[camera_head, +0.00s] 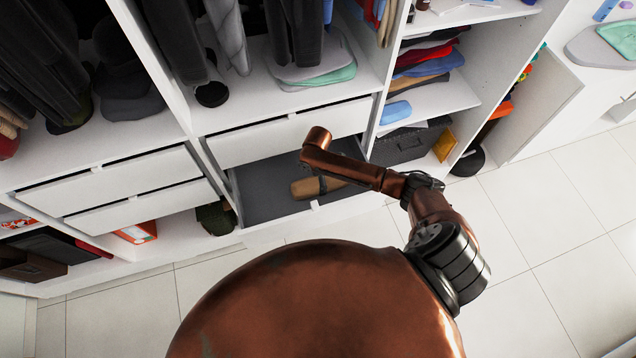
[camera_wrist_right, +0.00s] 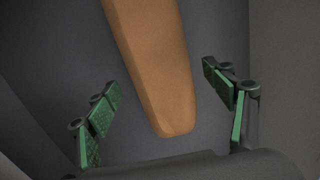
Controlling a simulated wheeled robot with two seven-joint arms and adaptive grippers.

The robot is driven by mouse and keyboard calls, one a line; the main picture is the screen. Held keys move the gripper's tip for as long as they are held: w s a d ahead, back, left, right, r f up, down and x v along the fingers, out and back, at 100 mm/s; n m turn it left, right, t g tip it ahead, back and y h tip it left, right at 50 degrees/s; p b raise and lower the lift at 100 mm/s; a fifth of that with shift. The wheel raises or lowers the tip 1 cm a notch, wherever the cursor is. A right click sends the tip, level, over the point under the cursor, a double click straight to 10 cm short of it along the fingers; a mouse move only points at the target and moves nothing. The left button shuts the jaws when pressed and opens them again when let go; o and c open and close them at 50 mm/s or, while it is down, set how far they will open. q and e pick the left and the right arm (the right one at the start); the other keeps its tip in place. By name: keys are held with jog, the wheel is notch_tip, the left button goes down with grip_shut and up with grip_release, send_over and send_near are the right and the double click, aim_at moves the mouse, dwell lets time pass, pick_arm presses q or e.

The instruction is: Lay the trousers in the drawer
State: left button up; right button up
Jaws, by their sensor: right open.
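The trousers, a tan folded bundle (camera_head: 304,188), lie on the grey floor of the open lower drawer (camera_head: 262,190) in the head view. They also show in the right wrist view as a long tan shape (camera_wrist_right: 152,65) whose near end points between my fingers. My right gripper (camera_wrist_right: 160,80) is open, with one green-padded finger on each side of the trousers and a visible gap to both. In the head view my right arm reaches over the drawer and hides most of that gripper. My left gripper is not in view.
A closed drawer (camera_head: 290,132) sits just above the open one. A grey box (camera_head: 402,147) stands to the right, below shelves of folded clothes. Hanging clothes (camera_head: 295,30) are above. The tiled floor (camera_head: 540,220) at right is clear.

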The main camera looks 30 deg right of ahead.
notch_tip(320, 180, up, 8)
jog(key=p, duration=0.1)
jog(key=shift+r, duration=0.2)
